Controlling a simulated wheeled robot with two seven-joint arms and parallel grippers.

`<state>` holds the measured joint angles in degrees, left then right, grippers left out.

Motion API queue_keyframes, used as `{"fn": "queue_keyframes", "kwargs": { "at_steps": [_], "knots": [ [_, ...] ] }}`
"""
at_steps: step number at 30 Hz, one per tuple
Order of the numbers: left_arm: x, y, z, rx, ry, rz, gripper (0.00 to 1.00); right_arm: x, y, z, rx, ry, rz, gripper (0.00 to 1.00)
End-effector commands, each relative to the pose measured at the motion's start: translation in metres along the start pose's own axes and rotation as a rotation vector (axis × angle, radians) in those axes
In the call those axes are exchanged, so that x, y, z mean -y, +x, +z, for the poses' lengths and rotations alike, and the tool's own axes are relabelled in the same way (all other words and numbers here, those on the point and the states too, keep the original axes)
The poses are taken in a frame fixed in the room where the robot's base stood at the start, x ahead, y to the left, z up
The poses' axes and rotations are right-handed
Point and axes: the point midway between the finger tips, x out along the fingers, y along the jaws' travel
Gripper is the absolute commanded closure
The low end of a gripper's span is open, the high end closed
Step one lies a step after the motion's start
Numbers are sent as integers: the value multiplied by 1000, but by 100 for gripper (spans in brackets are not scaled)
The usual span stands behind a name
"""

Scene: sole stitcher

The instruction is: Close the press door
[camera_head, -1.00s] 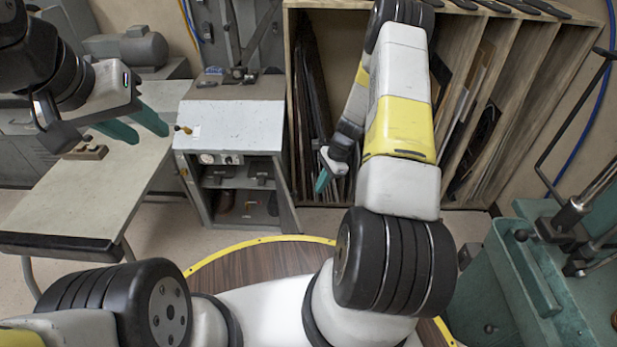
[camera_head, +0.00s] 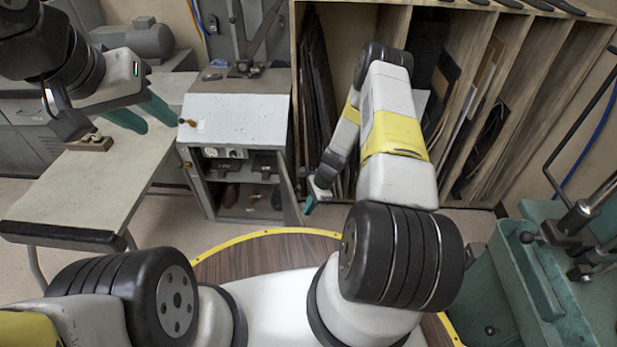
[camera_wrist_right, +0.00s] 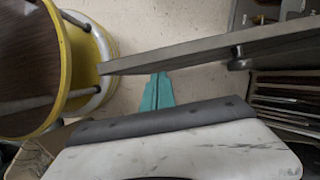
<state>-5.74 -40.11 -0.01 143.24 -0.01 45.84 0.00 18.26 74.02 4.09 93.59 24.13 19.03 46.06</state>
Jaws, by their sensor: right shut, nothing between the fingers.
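The press (camera_head: 235,119) is a pale grey cabinet in the middle of the head view, with items on its inner shelves. Its door (camera_head: 289,190) stands open, swung out from the right side and seen nearly edge-on. In the right wrist view the door (camera_wrist_right: 185,52) is a long grey panel with a dark round knob (camera_wrist_right: 237,61). My right gripper (camera_head: 309,205) is shut and empty, just right of the door on its outer side. Its teal fingers (camera_wrist_right: 158,90) appear close to the panel; contact cannot be told. My left gripper (camera_head: 143,113) is open and empty above the bench.
A bench (camera_head: 95,190) stands left of the press, with a small wooden block (camera_head: 90,144) on it. A wooden rack (camera_head: 480,110) with upright sheets is behind my right arm. A green machine (camera_head: 540,270) stands at the right. Floor is clear before the press.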

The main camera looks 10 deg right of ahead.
Motion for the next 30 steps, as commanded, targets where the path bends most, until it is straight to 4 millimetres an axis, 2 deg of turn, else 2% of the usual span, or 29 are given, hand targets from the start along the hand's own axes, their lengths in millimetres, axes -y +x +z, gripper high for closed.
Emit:
{"fn": "queue_keyframes", "kwargs": {
  "at_steps": [4,19,25,30],
  "knots": [
    [0,0,0,0,0,0,64,0,3,7,0,0,0,100],
    [0,0,0,0,0,0,64,-1,5,14,1,15,-5,100],
    [0,0,0,0,0,0,64,-2,15,40,3,87,-32,100],
    [0,0,0,0,0,0,64,1,31,80,3,200,-77,100]
  ]
}}
